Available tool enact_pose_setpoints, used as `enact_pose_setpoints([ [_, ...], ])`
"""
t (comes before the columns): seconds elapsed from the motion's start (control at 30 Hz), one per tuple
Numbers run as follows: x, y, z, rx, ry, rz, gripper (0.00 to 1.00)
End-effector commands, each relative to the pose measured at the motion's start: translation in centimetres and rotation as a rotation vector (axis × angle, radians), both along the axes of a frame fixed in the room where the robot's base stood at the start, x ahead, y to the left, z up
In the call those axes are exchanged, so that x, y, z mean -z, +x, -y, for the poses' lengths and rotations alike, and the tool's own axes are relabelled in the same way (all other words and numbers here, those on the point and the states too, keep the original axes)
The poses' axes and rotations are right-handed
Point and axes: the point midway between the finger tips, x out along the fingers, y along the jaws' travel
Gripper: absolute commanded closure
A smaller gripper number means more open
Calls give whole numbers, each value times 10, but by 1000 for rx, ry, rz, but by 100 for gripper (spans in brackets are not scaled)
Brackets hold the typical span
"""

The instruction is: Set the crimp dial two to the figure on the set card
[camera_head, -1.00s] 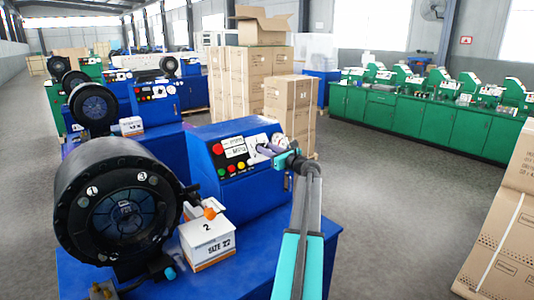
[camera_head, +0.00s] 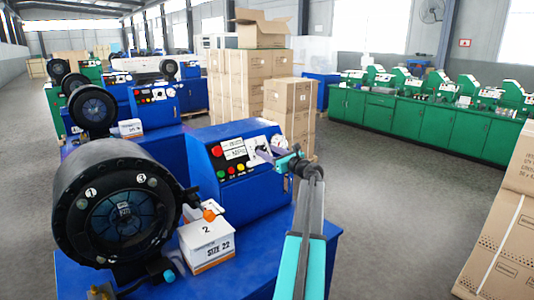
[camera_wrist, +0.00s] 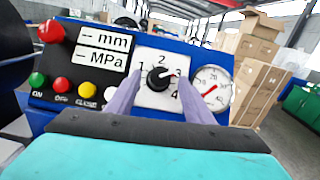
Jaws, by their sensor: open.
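The crimp dial is a black knob (camera_wrist: 159,78) on a white plate (camera_wrist: 149,97) marked 1 to 4, on the blue control box (camera_head: 236,180). Its white pointer seems to lean right, toward the 3. My gripper (camera_wrist: 157,82) is open, with its purple fingers on either side of the knob; I cannot tell if they touch it. A white box (camera_head: 207,243) reading "2" and "SIZE 22" stands left of the control box; I cannot tell which marking is the set card.
A pressure gauge (camera_wrist: 212,90) sits just right of the dial. Coloured buttons and a red knob (camera_wrist: 51,31) are to its left. The large black crimper head (camera_head: 118,210) stands at the left. Cardboard boxes (camera_head: 290,108) are stacked behind.

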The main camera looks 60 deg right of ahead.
Motion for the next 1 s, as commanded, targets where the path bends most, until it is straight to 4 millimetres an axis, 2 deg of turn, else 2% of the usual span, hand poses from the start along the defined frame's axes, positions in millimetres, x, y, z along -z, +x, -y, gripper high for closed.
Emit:
enact_pose_setpoints([
  [0.6,3,-91,-31,2,-2,-1,53],
  [0.8,3,-111,-37,1,-1,0,53],
  [1.0,2,-117,-39,0,-1,0,53],
])
